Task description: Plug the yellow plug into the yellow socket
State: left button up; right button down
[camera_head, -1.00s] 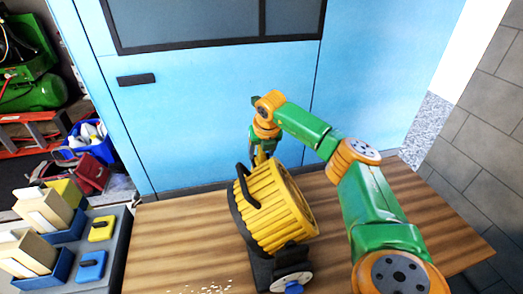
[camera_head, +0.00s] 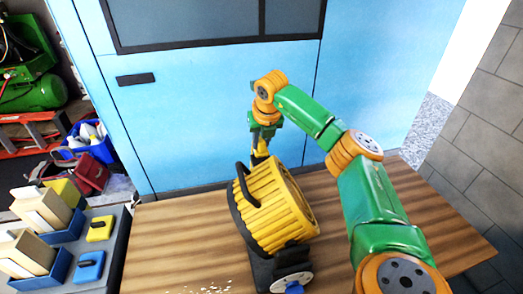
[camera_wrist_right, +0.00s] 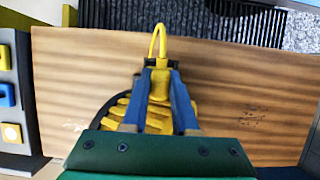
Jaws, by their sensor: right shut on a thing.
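My right gripper (camera_head: 260,150) is above the far side of a big yellow ribbed drum (camera_head: 272,210) on the wooden table. It is shut on the yellow plug (camera_wrist_right: 160,85). A yellow cable (camera_wrist_right: 158,40) loops from the plug in the right wrist view. A yellow block with a dark top (camera_head: 100,228) is on the grey bench at the left, well apart from the gripper. I cannot tell whether it is the yellow socket. In the right wrist view, a yellow square with a pale round centre (camera_wrist_right: 12,133) shows at the left edge. My left gripper is out of view.
The grey bench (camera_head: 118,250) also bears a blue block (camera_head: 90,266) and blue trays with pale boxes. The table (camera_head: 175,235) is clear left of the drum, apart from pale specks. A blue cabinet (camera_head: 220,120) stands behind the table.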

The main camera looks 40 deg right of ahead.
jog(key=s+a+r+b, duration=0.1)
jog(key=s+a+r, duration=0.2)
jog(key=s+a+r+b, duration=0.1)
jog(key=s+a+r, duration=0.2)
jog(key=s+r, duration=0.1)
jog(key=shift+r, duration=0.1)
jog(key=shift+s+a+r+p, duration=0.95)
jog(key=shift+s+a, duration=0.15)
jog(key=shift+s, duration=0.1)
jog(key=shift+s+a+r, duration=0.1)
jog(key=shift+s+a, duration=0.2)
jog(key=shift+s, duration=0.1)
jog(key=shift+a, duration=0.1)
